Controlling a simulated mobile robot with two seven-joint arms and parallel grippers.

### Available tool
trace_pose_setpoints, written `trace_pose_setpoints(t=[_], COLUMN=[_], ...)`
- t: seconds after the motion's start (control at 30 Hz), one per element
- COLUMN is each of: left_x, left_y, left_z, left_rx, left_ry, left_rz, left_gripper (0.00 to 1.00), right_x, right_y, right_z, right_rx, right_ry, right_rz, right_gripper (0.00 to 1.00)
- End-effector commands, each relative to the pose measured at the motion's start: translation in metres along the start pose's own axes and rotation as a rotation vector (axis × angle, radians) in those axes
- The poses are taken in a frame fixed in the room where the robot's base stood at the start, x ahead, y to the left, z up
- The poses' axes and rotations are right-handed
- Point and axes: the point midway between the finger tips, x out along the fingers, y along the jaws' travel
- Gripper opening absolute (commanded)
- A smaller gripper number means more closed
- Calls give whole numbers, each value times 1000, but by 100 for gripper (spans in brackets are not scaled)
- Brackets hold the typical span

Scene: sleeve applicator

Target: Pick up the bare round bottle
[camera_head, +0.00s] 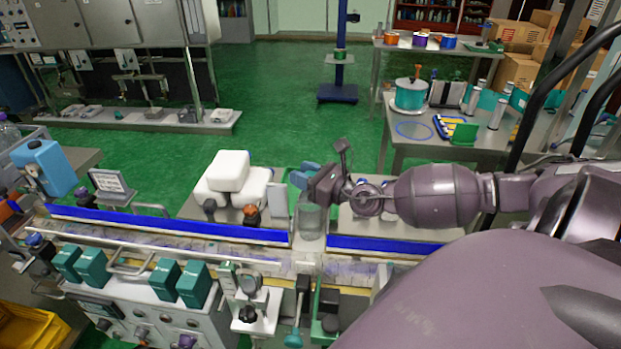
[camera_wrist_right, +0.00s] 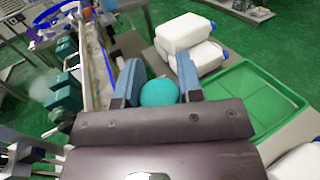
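My right gripper (camera_head: 304,175) reaches in from the right above the table behind the conveyor. Its two blue fingers stand apart in the right wrist view (camera_wrist_right: 158,80). A round teal top (camera_wrist_right: 159,93), apparently that of the bare round bottle, shows between the fingers. The palm hides its lower part, and I cannot tell whether the fingers touch it. In the head view I cannot make out this teal thing; the gripper may hide it. A translucent grey-green cylinder (camera_head: 311,221) stands at the conveyor just below the gripper. My left gripper is in neither view.
White jugs (camera_head: 233,172) are stacked left of the gripper. A green tray (camera_wrist_right: 250,92) lies right of the fingers in the right wrist view. The conveyor's blue rail (camera_head: 170,226) runs in front. Teal blocks (camera_head: 92,267) stand along its near side.

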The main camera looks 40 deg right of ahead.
Motion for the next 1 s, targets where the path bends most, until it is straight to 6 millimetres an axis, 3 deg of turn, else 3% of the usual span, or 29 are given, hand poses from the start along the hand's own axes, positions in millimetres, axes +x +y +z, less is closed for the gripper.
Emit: trace_pose_setpoints(t=[0.03, 0.17, 0.67, 0.87, 1.0], left_x=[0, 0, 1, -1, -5], left_y=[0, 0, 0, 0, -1], left_z=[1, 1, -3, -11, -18], left_rx=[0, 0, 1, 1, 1], left_ry=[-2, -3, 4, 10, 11], left_rz=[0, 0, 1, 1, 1], left_gripper=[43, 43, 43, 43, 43], right_x=[0, 0, 0, 0, 0], right_y=[0, 0, 0, 0, 0], right_z=[0, 0, 5, 29, 61], right_rx=[0, 0, -1, -2, -3], right_ry=[0, 0, -4, -5, -6], right_rz=[0, 0, 0, 0, 2], right_gripper=[21, 1, 0, 0, 0])
